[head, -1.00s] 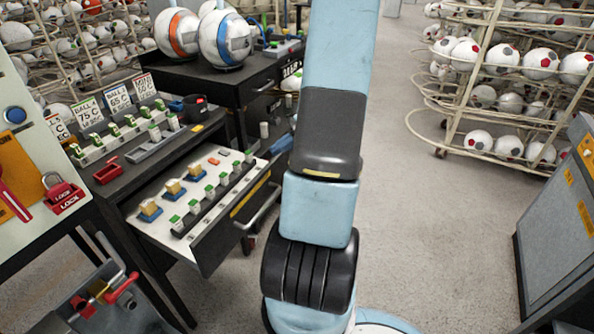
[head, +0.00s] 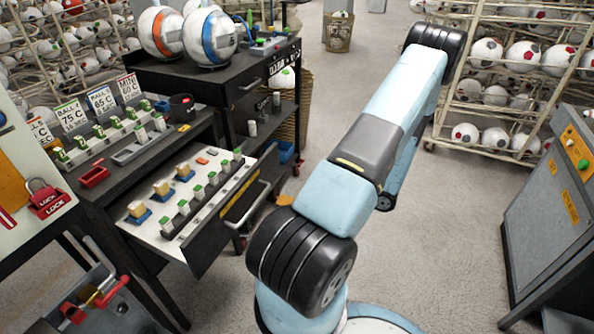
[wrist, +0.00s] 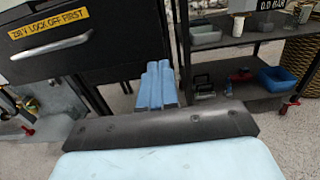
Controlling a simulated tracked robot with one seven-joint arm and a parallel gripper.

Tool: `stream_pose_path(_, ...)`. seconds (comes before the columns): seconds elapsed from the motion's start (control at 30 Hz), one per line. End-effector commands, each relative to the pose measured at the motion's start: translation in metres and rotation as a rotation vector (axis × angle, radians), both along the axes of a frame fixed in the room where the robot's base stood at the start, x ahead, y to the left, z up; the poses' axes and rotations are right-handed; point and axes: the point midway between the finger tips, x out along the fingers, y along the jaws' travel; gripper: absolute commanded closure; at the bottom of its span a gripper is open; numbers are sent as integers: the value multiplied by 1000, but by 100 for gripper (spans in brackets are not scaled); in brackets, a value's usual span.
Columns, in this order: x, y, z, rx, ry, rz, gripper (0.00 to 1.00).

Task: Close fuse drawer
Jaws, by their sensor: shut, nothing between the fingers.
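The fuse drawer stands pulled out of the black bench. In the head view its pale inside (head: 160,226) holds several fuses in a row and several blue-based blocks. Its dark front panel (head: 232,222) has a metal handle and a yellow label. In the wrist view, the drawer front (wrist: 120,52) with its handle (wrist: 50,46) fills the upper left, and its yellow label reads "LOCK OFF FIRST". My gripper (wrist: 158,72) shows there as blue fingers, shut and empty, low and to the right of the handle. Contact with the drawer cannot be told. The fingers are hidden in the head view.
A black cart (head: 255,85) with two large balls stands behind the bench. A panel with a red padlock (head: 48,198) is at left. A grey cabinet (head: 550,215) stands at right, ball racks (head: 500,90) behind. The floor (head: 430,240) between is clear.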

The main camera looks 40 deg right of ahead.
Motion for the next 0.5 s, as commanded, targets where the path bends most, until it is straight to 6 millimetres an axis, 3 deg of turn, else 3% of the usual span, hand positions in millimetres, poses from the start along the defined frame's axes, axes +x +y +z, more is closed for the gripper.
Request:
stream_pose_path(0.17, 19, 7, 0, 0, -1, 2, 100)
stream_pose_path(0.5, 74, 28, 0, -1, 0, 4, 100)
